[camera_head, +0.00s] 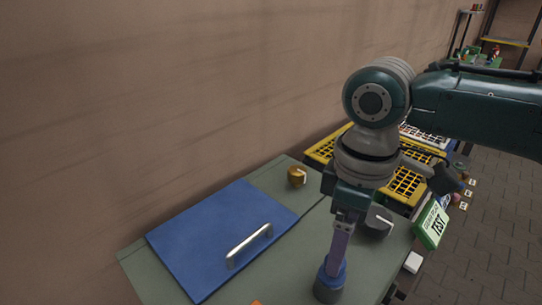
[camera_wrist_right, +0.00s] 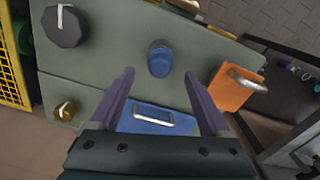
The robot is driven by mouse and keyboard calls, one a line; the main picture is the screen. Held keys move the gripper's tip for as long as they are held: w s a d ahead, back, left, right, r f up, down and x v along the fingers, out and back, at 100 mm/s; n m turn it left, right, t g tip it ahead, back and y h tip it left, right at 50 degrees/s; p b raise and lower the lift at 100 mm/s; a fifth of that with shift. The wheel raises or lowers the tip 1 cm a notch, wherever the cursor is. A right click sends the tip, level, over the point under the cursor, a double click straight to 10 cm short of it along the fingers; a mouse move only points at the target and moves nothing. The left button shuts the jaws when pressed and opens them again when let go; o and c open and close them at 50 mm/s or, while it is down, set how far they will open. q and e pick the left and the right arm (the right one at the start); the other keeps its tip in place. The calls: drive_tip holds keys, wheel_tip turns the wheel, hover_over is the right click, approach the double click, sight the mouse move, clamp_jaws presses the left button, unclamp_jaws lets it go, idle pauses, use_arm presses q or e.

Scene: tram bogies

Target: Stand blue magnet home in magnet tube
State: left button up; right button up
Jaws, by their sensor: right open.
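A blue cylindrical piece (camera_head: 335,268), which looks like the magnet, stands upright at the table's front in the head view. Below it shows a darker grey round part (camera_head: 328,293), perhaps the tube. How deep the blue piece sits in it I cannot tell. In the right wrist view the blue piece (camera_wrist_right: 159,58) shows ahead, between the lines of the fingers. My right gripper (camera_head: 337,258) points down just over it; its purple fingers (camera_wrist_right: 158,76) are open and empty. Whether they touch the blue piece is unclear. My left gripper is not in view.
A blue panel with a pale handle (camera_head: 203,236) lies left on the green-grey table (camera_head: 140,265). A brass knob (camera_head: 297,177), a dark knob (camera_head: 377,222) and a green sign (camera_head: 431,224) are near. An orange block with a handle (camera_wrist_right: 233,90) stands close. Yellow grating (camera_head: 405,185) lies behind.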

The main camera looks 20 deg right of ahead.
drive_tip(key=shift+r, duration=2.3)
